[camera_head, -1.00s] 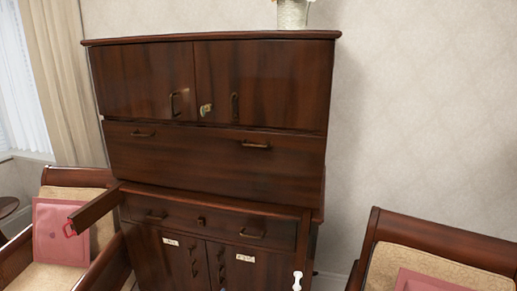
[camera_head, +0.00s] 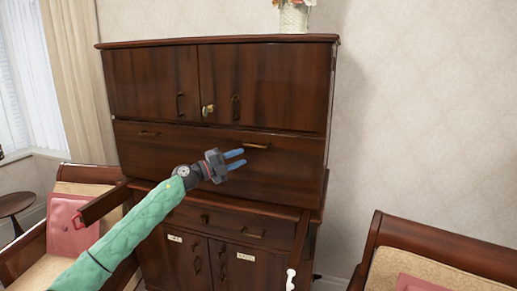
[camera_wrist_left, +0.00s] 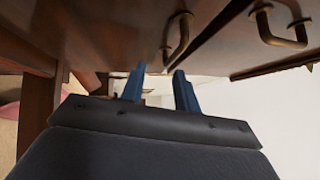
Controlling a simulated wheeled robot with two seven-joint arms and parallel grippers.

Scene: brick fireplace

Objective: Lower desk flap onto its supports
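The dark wood desk flap (camera_head: 225,168) stands upright and shut across the cabinet's middle. It has a left handle (camera_head: 150,133) and a right handle (camera_head: 256,145). A support bar (camera_head: 103,203) sticks out from the cabinet's left side, below the flap. A dark bar (camera_head: 303,232) shows at the right below the flap; I cannot tell how far it sticks out. My left gripper (camera_head: 238,159) is open and empty in front of the flap, just below and left of the right handle. In the left wrist view its blue fingers (camera_wrist_left: 159,88) are apart, with handles ahead. My right gripper is not in view.
The cabinet's upper doors (camera_head: 150,85) are shut, with a key in the lock. Below the flap are a drawer and lower doors. Armchairs flank the cabinet; the right one (camera_head: 430,245) stands close in front. A flower vase (camera_head: 294,18) stands on top.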

